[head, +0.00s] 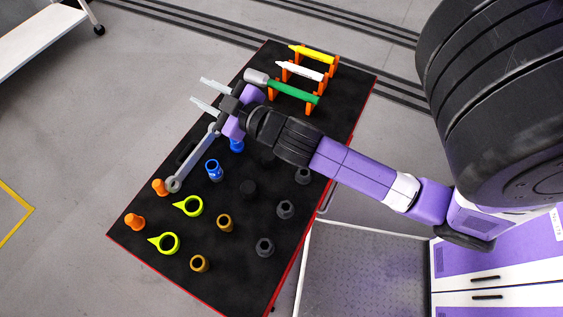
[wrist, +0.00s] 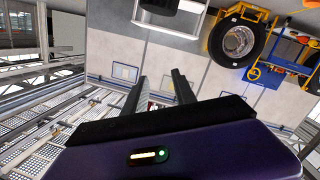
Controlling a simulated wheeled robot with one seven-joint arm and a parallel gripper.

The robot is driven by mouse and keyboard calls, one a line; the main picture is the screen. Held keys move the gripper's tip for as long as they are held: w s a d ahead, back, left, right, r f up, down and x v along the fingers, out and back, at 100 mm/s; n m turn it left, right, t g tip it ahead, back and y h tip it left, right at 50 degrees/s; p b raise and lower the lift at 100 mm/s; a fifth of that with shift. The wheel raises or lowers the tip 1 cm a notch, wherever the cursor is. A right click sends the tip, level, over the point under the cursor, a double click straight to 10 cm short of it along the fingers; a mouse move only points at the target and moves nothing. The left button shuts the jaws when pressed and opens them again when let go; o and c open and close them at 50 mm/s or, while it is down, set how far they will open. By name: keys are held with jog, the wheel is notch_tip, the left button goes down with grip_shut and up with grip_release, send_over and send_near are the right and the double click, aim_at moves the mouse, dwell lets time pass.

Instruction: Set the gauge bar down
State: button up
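My gripper (head: 207,97) is over the far left edge of the tool cart. Its two fingers point up and left, stand apart, and have nothing visible between them. The wrist view also shows the two fingers (wrist: 158,92) apart, with only background between them. I cannot pick out a gauge bar for sure in either view. A yellow marker-like bar (head: 311,53), a white one (head: 300,72) and a green-handled hammer (head: 293,92) lie on orange stands at the back of the cart. A blue-grey wrench (head: 194,158) lies slantwise at the left, below my gripper.
The black cart top (head: 213,287) also carries blue sockets (head: 214,170), yellow-green ring pieces (head: 167,243), orange pegs (head: 134,222), brown sockets (head: 224,223) and dark sockets (head: 265,247). A big black tyre (head: 490,90) fills the right. The wrist view shows a yellow vehicle's wheel (wrist: 238,41).

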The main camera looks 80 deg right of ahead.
jog(key=s+a+f+y, duration=0.2)
jog(key=s+a, duration=0.4)
jog(key=a, duration=0.1)
jog(key=s+a+f+n+y, duration=0.1)
jog(key=s+a+f+y, duration=0.2)
jog(key=s+a, duration=0.3)
jog(key=shift+a+n, duration=0.3)
jog(key=shift+a, duration=0.05)
jog(key=shift+o, duration=0.6)
jog(key=s+a+r+m+y, duration=0.1)
jog(key=s+a+r+m, duration=0.1)
jog(key=s+a, duration=0.6)
jog(key=shift+s+r+g+y, duration=0.2)
jog(key=shift+s+g+y, duration=0.15)
jog(key=shift+s, duration=0.35)
jog(key=shift+a, duration=0.1)
jog(key=shift+a, duration=0.1)
